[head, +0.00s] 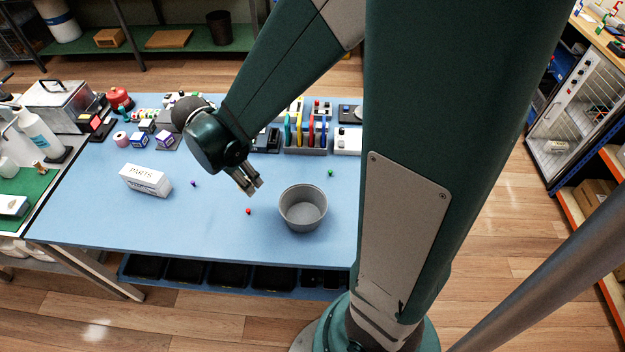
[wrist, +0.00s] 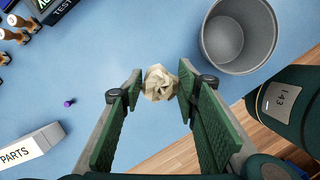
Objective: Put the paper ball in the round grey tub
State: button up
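The paper ball (wrist: 160,83), crumpled and cream-coloured, sits between the fingertips of my gripper (wrist: 161,84) in the wrist view, with a finger pad against each side. My gripper (head: 250,185) appears shut on it, above the blue table. In the head view I cannot make out the ball, which the fingers seem to hide. The round grey tub (head: 303,222) stands upright on the table, to the right of my gripper and nearer the front edge. The tub (wrist: 226,68) also shows at the upper right of the wrist view, apart from the ball, and looks empty.
A white PARTS box (head: 146,181) stands at the left of the table (head: 110,225). Small red (head: 248,211), purple (head: 194,183) and green (head: 331,173) pieces lie loose. A rack with coloured tools (head: 306,140) stands at the back. Clear tabletop lies around the tub.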

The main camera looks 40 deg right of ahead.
jog(key=s+d+m+b, duration=0.1)
jog(key=s+d+b, duration=0.1)
jog(key=s+d, duration=0.8)
jog(key=shift+s+d+f, duration=0.2)
jog(key=shift+s+f, duration=0.1)
jog(key=shift+s, duration=1.4)
jog(key=b, duration=0.2)
send_near(307, 214)
jog(key=shift+w+d+f, duration=0.2)
jog(key=shift+d+f, duration=0.15)
jog(key=shift+d, duration=0.3)
jog(key=shift+f, duration=0.1)
jog(key=shift+f+b, duration=0.8)
jog(key=shift+f, duration=1.15)
jog(key=shift+f, duration=0.15)
